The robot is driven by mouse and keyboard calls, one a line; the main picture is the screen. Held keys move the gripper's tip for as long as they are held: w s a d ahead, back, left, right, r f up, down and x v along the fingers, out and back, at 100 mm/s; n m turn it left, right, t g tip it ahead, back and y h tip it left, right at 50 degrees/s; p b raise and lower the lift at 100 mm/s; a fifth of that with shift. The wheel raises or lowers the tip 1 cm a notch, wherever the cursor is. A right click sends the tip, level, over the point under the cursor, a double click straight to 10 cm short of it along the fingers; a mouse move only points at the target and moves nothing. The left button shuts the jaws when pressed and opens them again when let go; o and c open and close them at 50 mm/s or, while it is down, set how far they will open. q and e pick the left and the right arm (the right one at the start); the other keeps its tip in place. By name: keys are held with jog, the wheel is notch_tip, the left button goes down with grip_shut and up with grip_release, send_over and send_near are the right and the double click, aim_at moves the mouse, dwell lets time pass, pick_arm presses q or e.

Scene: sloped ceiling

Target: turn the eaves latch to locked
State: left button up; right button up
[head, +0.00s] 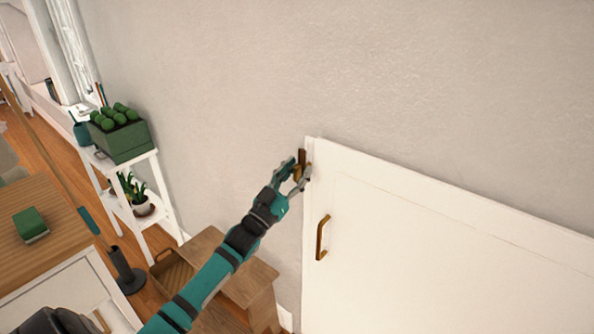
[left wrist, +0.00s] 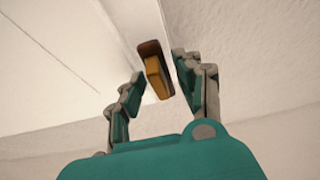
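The eaves latch (head: 302,157) is a small brown plate with a brass turn piece, at the top left corner of a white eaves door (head: 430,240). In the left wrist view, the brass turn piece (left wrist: 157,77) lies roughly along its brown plate. My left gripper (head: 297,174) is at the latch. In the left wrist view, its two fingers (left wrist: 157,80) stand on either side of the brass piece, with gaps showing, so it is open around it. Whether a fingertip touches it I cannot tell. My right gripper is not in view.
A brass handle (head: 321,238) sticks out from the door below the latch. A wooden cabinet (head: 235,262) stands low beneath my left arm. A white shelf (head: 157,205) with a green planter (head: 122,141) stands along the wall at left. The wall above the door is bare.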

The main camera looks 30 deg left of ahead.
pick_arm(q)
jog(key=shift+c, duration=0.2)
grip_shut()
